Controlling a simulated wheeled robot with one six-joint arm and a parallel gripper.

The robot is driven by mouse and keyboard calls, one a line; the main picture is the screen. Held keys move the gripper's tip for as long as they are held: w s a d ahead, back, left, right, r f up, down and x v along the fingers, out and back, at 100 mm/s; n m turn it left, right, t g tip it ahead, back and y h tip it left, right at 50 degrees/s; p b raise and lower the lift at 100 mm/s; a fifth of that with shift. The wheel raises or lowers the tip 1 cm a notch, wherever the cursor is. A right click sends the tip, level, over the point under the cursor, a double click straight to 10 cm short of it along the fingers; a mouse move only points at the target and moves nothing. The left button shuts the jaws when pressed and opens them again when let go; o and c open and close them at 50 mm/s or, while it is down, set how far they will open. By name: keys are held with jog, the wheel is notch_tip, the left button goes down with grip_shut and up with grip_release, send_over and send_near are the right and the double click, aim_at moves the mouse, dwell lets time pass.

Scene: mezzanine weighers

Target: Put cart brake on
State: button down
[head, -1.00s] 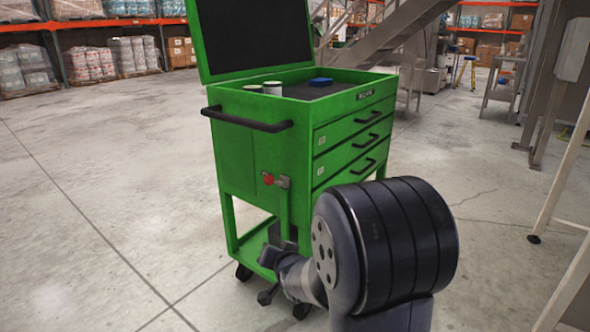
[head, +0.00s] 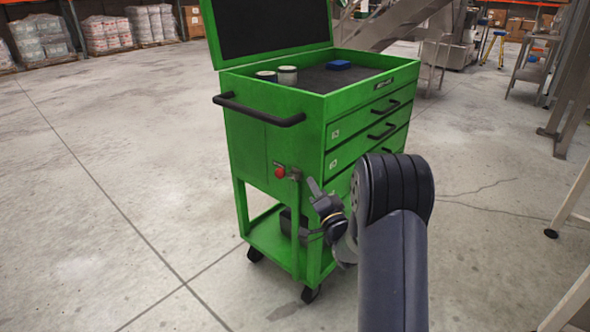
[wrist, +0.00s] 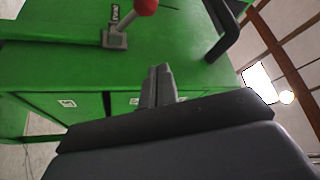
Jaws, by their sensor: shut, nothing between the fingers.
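The green tool cart (head: 258,150) stands ahead of me with its lid up. Its brake lever has a red knob (head: 280,172) and a grey bracket on the cart's end panel, below the black push handle (head: 258,112). In the wrist view the red knob (wrist: 146,6) is at the top edge, with the lever's grey bracket (wrist: 115,40) below it and a small label beside it. My gripper (head: 312,186) is at the right of the lever, near the cart's corner. In the wrist view its fingertips (wrist: 158,72) are together, empty and apart from the lever.
Two cans (head: 287,75) and a blue item (head: 339,65) sit on the cart top. A dark bin (head: 296,224) is on its lower shelf. Drawers with black handles face right. The floor left of the cart is clear. Metal framework stands at the right.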

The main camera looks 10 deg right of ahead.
aim_at(284, 174)
jog(key=shift+w, duration=0.1)
jog(key=b+x, duration=0.1)
jog(key=x, duration=0.9)
jog(key=shift+s+a+f+b, duration=0.35)
jog(key=shift+a+f, duration=0.15)
jog(key=shift+a, duration=0.3)
jog(key=shift+s+a+f+b, duration=0.25)
jog(key=shift+s+a+f, duration=0.25)
jog(key=shift+a, duration=0.3)
